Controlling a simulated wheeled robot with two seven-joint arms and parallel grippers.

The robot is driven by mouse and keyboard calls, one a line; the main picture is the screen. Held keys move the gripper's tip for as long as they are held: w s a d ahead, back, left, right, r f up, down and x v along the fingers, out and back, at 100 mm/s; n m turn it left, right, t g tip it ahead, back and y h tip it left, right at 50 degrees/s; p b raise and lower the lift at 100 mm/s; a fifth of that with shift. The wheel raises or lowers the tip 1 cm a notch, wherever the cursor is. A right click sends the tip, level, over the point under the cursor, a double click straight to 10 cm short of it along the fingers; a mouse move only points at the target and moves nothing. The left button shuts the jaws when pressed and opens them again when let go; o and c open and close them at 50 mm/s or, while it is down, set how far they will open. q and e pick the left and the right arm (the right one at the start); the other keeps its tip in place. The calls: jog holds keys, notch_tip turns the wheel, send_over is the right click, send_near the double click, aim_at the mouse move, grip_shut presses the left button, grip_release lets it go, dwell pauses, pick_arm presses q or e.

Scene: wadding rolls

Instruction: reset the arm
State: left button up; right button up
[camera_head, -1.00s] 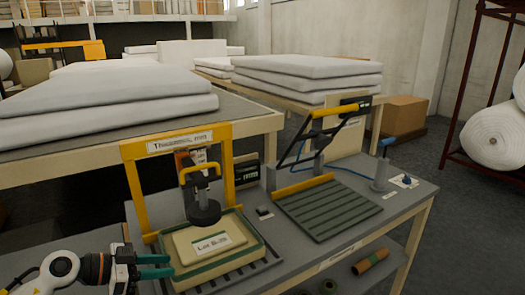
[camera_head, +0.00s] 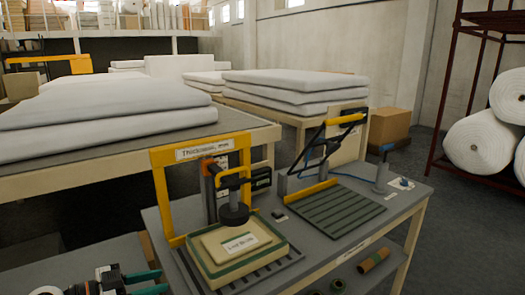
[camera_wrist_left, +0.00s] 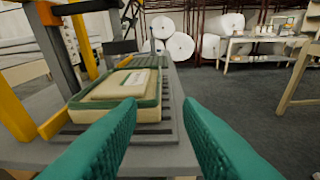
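My left gripper (camera_head: 148,282) is at the bottom left of the head view, partly cut off by the lower edge. In the left wrist view its two teal fingers (camera_wrist_left: 160,115) are wide apart with nothing between them. It is to the left of the thickness gauge (camera_head: 160,195), a yellow frame with a dark round foot. A cream pad with a label (camera_head: 238,243) lies in a green-edged tray (camera_head: 247,262) under the foot. In the wrist view the pad (camera_wrist_left: 118,84) is ahead, left of centre, apart from the fingers. My right gripper is not in view.
The grey bench (camera_head: 330,252) also bears a ribbed green plate (camera_head: 330,210) with a yellow-handled lever (camera_head: 345,119). White wadding sheets (camera_head: 100,110) lie on a table behind. Wadding rolls (camera_head: 480,143) rest on a rack at the right. Open floor lies right of the bench.

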pick_arm(q)
jog(key=s+a+f+n+t+y, duration=0.3)
jog(key=s+f+n+y, duration=0.8)
jog(key=n+y, duration=0.3)
jog(key=s+d+f+m+g+h, duration=0.1)
jog(key=s+d+f+m+g, duration=0.2)
jog(key=s, duration=0.5)
jog(key=s+d+f+m+g+h, duration=0.1)
jog(key=s+d+f+g, duration=0.2)
jog(key=s+f+g, duration=0.35)
jog(key=s+f, duration=0.3)
jog(key=f, duration=2.1)
jog(key=s+a+f+m+g, duration=0.1)
jog(key=s+a+f, duration=0.1)
jog(key=s+f, duration=1.4)
jog(key=shift+s+a+f, duration=0.3)
jog(key=shift+s+a, duration=0.05)
